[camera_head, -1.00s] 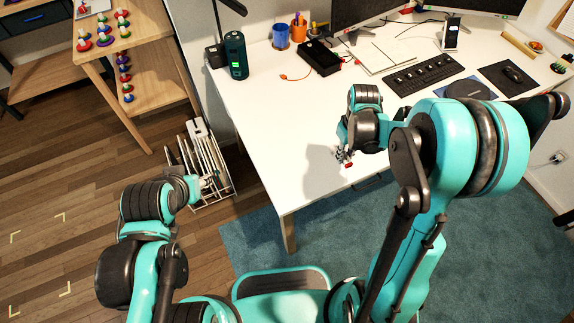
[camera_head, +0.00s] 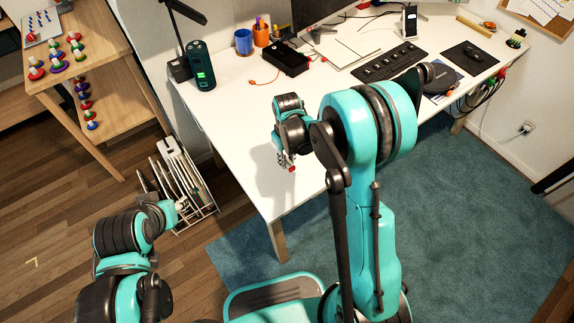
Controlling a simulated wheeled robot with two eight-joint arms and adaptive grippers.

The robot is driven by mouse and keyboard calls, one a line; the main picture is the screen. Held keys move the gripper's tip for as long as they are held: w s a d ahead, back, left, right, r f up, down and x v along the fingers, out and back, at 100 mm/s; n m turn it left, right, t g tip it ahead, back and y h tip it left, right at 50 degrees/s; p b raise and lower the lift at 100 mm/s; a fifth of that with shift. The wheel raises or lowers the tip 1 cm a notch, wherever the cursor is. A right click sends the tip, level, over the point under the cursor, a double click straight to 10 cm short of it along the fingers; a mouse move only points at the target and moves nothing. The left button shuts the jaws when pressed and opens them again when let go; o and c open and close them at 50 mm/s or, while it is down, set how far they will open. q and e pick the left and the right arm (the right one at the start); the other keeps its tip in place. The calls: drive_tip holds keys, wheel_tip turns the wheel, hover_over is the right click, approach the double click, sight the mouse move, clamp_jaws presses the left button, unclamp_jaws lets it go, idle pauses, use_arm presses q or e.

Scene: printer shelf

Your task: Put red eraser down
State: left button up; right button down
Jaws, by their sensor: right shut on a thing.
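The small red eraser (camera_head: 291,169) is at the fingertips of my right gripper (camera_head: 286,162). The gripper is shut on it and hangs over the near left part of the white desk (camera_head: 230,128). I cannot tell whether the eraser touches the desk top. Most of the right hand is hidden behind its own wrist. My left gripper (camera_head: 182,206) is low at the left, away from the desk, in front of a white rack. Its fingers are too small and unclear to tell whether they are open.
A dark green cylinder (camera_head: 201,66), blue cup (camera_head: 243,41), orange cup (camera_head: 262,34), black box (camera_head: 284,60) and keyboard (camera_head: 390,61) stand farther back on the desk. The white rack (camera_head: 183,184) stands on the floor beside it. The desk's near left area is clear.

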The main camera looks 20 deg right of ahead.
sight(287, 161)
wheel_tip(287, 161, down, 3)
drive_tip(key=shift+b, duration=0.45)
drive_tip(key=shift+r, duration=0.1)
drive_tip(key=shift+f, duration=0.3)
drive_tip(key=c, duration=1.6)
unclamp_jaws()
drive_tip(key=shift+s, duration=0.1)
drive_tip(key=shift+o, duration=1)
drive_tip(key=shift+r, duration=0.15)
